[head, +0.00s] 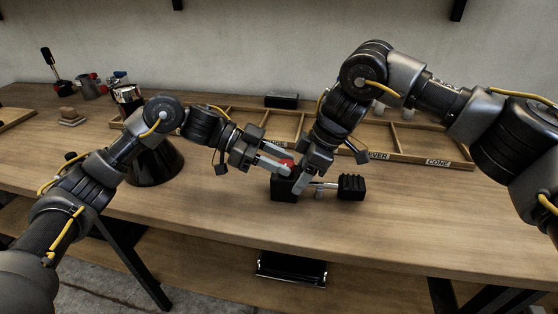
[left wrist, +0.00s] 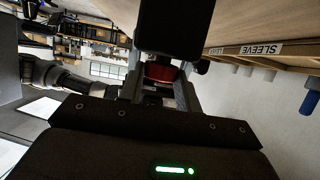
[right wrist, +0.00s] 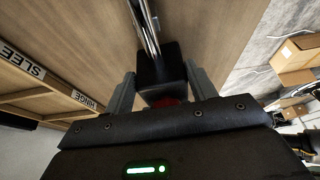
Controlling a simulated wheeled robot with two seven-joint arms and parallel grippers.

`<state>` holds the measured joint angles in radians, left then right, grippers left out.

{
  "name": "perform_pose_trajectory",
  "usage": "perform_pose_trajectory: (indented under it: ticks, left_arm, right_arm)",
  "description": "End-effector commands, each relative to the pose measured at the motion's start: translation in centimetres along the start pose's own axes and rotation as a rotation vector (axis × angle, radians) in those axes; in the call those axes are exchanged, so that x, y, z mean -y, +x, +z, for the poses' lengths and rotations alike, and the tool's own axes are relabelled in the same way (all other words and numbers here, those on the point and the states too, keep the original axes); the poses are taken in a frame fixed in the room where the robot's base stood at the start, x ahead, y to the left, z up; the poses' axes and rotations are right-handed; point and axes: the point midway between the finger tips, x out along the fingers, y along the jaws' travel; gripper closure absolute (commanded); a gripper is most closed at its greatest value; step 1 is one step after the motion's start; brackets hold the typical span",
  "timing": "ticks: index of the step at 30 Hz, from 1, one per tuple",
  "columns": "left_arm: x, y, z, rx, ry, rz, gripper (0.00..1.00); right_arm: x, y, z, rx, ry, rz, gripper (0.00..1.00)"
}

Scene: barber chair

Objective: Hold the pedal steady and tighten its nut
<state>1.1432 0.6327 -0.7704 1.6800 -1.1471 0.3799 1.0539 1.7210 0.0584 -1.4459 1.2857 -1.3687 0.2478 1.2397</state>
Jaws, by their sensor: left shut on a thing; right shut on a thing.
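The pedal lies on the wooden bench, with a black block (head: 284,190) at its left end, a metal rod and a ribbed black pad (head: 351,187). A red piece, which looks like the nut (head: 287,163), sits at the top of the block. My left gripper (head: 283,168) reaches in from the left and is shut on the red nut (left wrist: 163,72). My right gripper (head: 300,184) points down and is shut on the black block (right wrist: 158,62); its fingers lie on either side of it. The fingers partly hide the block and nut.
A wooden divided tray (head: 420,158) with labelled compartments runs along the back of the bench. A dark cone-shaped object (head: 154,165) stands behind my left arm. The bench front is clear.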

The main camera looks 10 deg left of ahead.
Motion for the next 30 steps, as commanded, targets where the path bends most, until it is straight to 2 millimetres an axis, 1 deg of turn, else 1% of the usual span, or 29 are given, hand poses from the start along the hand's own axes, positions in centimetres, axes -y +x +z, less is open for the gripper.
perform_pose_trajectory:
  ticks: [7, 12, 23, 30]
  left_arm:
    - [0.5, 0.1, -0.1, 0.003, 0.071, 0.180, 0.89]
    - [0.5, 0.2, 0.0, 0.004, 0.117, 0.293, 0.89]
    - [0.3, 0.8, 0.0, 0.002, 0.184, 0.476, 0.89]
    - [0.8, 1.0, -0.1, -0.001, 0.235, 0.564, 0.89]
  right_arm:
    - [0.1, -0.1, -0.1, -0.002, -0.003, -0.001, 0.86]
    - [0.1, -0.1, -0.1, -0.003, -0.003, -0.001, 0.86]
    - [0.0, -0.1, -0.2, -0.005, -0.003, 0.001, 0.86]
    - [0.0, -0.1, -0.3, -0.007, -0.004, 0.002, 0.86]
